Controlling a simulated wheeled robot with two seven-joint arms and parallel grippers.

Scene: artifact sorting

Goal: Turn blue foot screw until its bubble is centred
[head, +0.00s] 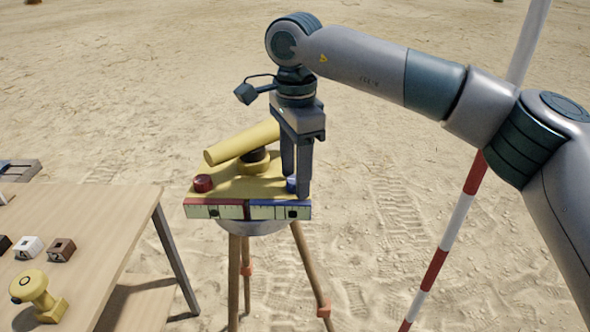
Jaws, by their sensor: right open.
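The blue foot screw (291,184) stands at the right front of the yellow levelling instrument (240,187) on a tripod. My right gripper (297,190) points down over it, with its fingers open beside the screw and partly hiding it. I cannot tell whether they touch it. The blue-edged bubble vial (270,211) is on the front right. Its dark bubble mark (292,212) sits right of the vial's middle. A red foot screw (203,183) stands at the left, above a red-edged vial (215,209) with its own dark mark left of middle. My left gripper is not in view.
A yellow telescope tube (241,143) sits on top of the instrument, close to my right gripper. A wooden table (110,215) at the left holds small blocks and a yellow object (38,292). A red-and-white pole (450,232) stands at the right. Sand surrounds the tripod (308,262).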

